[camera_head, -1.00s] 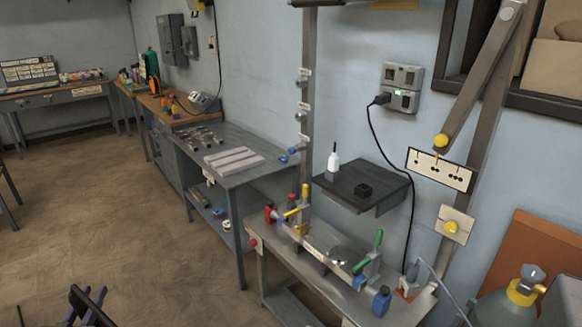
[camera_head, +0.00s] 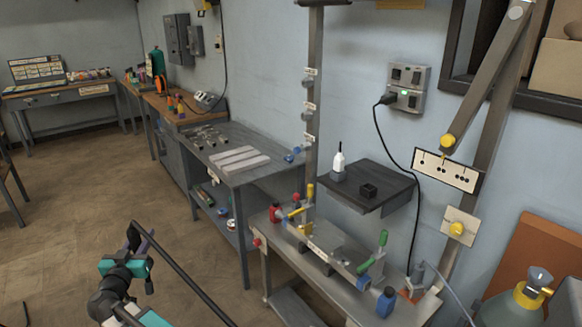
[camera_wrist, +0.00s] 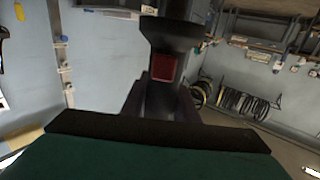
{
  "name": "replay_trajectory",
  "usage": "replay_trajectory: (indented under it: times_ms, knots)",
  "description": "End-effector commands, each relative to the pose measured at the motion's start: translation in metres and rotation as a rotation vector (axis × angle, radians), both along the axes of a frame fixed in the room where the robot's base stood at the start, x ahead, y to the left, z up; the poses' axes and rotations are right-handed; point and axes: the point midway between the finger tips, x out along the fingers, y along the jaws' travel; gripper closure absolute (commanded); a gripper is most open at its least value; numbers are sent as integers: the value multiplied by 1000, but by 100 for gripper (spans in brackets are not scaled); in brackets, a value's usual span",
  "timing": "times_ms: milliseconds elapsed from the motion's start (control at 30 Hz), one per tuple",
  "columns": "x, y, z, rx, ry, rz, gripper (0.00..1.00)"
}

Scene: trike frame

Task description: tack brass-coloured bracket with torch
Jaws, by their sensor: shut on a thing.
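My gripper (camera_head: 140,238) is at the lower left in the head view, over open floor and well apart from the welding bench. In the wrist view its dark fingers (camera_wrist: 160,100) are shut on a black torch (camera_wrist: 163,45) with a red square button. A black hose runs from it down to the right in the head view. On the bench (camera_head: 285,250) stands a fixture with a grey bar (camera_head: 335,258). A small brass-yellow piece (camera_head: 305,229) sits at its left end, probably the bracket. It is too small to tell its exact seating.
Yellow-handled (camera_head: 297,212) and green-handled (camera_head: 373,251) clamps rise from the fixture. A dark shelf (camera_head: 375,197) juts out behind. A gas cylinder (camera_head: 520,300) stands at right. The floor at left is clear.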

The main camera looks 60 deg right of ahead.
Motion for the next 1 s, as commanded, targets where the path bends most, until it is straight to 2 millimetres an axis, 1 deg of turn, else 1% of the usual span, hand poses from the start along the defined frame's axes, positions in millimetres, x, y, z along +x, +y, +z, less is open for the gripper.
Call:
replay_trajectory:
  times_ms: [33,300,533,767,1000]
  knots:
    - [3,-16,3,-2,-1,-6,96]
    - [9,-89,13,1,-1,-13,96]
    - [7,-152,21,1,0,-20,96]
    - [-2,-216,29,1,2,-28,96]
    - [-20,-283,38,2,3,-37,96]
